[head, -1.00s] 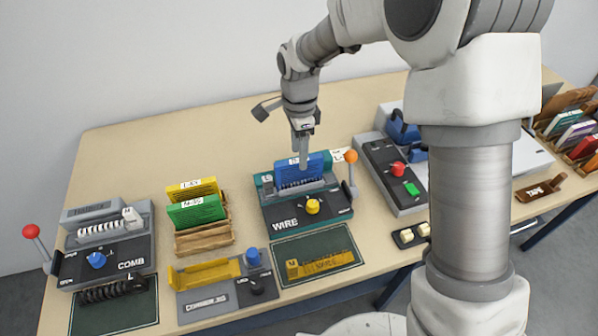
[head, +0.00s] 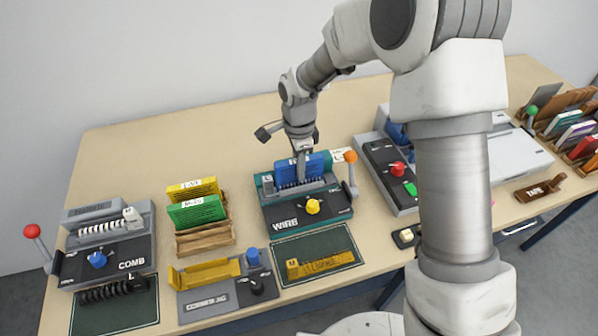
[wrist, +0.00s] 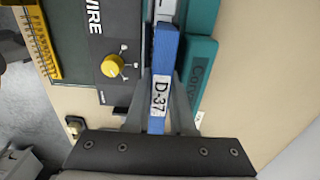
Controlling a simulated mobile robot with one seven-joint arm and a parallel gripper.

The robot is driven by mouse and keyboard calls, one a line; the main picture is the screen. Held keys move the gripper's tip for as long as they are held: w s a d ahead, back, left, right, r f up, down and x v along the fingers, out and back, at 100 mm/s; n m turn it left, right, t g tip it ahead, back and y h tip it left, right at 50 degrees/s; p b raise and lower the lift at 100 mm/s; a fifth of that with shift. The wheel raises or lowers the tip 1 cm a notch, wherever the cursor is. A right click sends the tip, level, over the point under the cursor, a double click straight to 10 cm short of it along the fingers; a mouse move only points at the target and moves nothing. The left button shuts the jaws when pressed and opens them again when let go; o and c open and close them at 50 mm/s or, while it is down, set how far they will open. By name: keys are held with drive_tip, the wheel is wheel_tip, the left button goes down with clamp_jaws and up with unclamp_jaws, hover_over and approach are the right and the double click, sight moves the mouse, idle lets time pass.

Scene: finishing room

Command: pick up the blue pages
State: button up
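The blue pages (head: 289,172) stand upright in the teal WIRE machine (head: 281,216) in the head view. In the wrist view the blue pages (wrist: 165,65) show from above as a narrow blue block with a white D-37 label. My gripper (head: 300,178) is down at the blue pages, pointing downward. In the wrist view my gripper (wrist: 163,85) has one grey finger on each side of them, close to the block. I cannot tell whether the fingers press on it.
Yellow pages (head: 193,188) and green pages (head: 195,211) stand in a wooden rack (head: 204,241) to the left. The machine's orange-knobbed lever (head: 351,172) rises close to the right of my gripper. A grey machine with red and green buttons (head: 383,170) stands farther right. The table behind is clear.

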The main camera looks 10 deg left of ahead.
clamp_jaws()
